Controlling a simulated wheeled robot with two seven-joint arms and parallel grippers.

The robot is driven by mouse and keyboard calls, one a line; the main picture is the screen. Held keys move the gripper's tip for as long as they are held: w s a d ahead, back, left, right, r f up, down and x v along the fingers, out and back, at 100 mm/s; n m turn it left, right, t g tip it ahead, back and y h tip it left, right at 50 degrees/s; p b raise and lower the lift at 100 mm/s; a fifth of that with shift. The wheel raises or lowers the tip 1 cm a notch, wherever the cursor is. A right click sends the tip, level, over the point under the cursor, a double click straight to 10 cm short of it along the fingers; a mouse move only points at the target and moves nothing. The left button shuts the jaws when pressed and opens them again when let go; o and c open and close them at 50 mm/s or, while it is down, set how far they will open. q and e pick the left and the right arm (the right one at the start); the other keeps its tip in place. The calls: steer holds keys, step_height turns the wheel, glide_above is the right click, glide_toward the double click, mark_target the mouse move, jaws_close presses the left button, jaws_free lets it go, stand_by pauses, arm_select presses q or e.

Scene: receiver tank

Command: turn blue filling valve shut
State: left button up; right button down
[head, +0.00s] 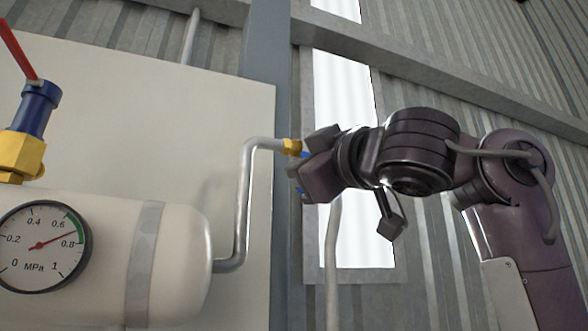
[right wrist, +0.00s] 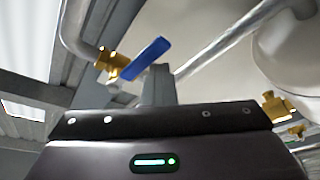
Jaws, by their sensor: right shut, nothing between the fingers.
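The blue filling valve has a blue lever handle (right wrist: 147,58) on a brass body (right wrist: 113,65) in the right wrist view. In the head view its brass fitting (head: 291,146) shows at the end of a grey pipe, and my right gripper hides most of the rest. My right gripper (head: 308,168) is shut and empty at the valve. In the right wrist view its fingers (right wrist: 158,80) stand just below the blue handle, overlapping its lower edge; I cannot tell whether they touch it. My left gripper is not in view.
A white tank (head: 180,245) carries a pressure gauge (head: 38,246) with its red needle near 0.8 MPa. A blue valve (head: 38,108) with a red lever (head: 17,48) stands on top. A grey pipe (head: 243,200) bends up from the tank. A steel post (head: 268,60) stands behind.

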steer(key=shift+w+d, duration=0.15)
steer(key=shift+d, duration=0.25)
stand_by(0.4)
